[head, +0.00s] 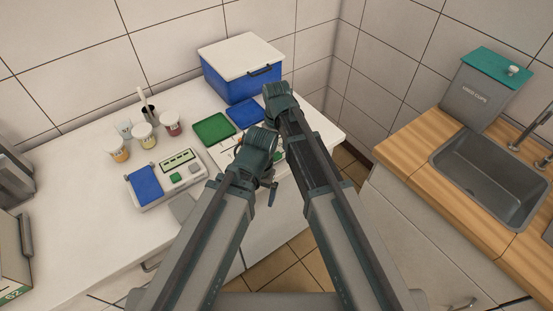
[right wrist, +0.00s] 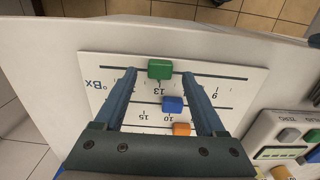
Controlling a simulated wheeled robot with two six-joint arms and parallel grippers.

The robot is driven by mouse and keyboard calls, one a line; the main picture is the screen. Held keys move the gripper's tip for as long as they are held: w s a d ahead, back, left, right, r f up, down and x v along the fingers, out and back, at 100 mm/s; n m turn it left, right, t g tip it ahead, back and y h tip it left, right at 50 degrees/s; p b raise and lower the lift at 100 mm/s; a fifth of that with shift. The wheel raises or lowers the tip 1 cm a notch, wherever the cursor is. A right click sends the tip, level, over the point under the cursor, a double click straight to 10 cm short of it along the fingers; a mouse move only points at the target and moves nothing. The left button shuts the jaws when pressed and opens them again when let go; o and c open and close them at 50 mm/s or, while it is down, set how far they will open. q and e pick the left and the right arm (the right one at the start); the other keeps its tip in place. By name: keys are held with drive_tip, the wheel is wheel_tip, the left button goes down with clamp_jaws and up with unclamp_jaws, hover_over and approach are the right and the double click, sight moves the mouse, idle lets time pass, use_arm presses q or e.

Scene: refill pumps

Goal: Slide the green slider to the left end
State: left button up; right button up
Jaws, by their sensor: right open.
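The green slider (right wrist: 160,69) sits on the top track of a white scale board (right wrist: 228,100) in the right wrist view, a little left of that track's middle. My right gripper (right wrist: 159,74) is open, with one finger on each side of the green slider and visible gaps to both. A blue slider (right wrist: 172,104) and an orange slider (right wrist: 181,129) sit on the tracks below it. In the head view my arms hide most of the board (head: 226,153) and its sliders. I cannot make out my left gripper there.
A device with a blue pad (head: 146,184) stands beside the board; its buttons show at the right wrist view's edge (right wrist: 289,135). Green (head: 214,129) and blue (head: 245,113) mats, small jars (head: 143,137) and a lidded blue box (head: 240,85) stand behind. The counter edge is close.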

wheel_tip(320, 180, down, 2)
drive_tip(key=shift+f+b, duration=0.1)
drive_tip(key=shift+b, duration=0.5)
clamp_jaws()
idle(1.0)
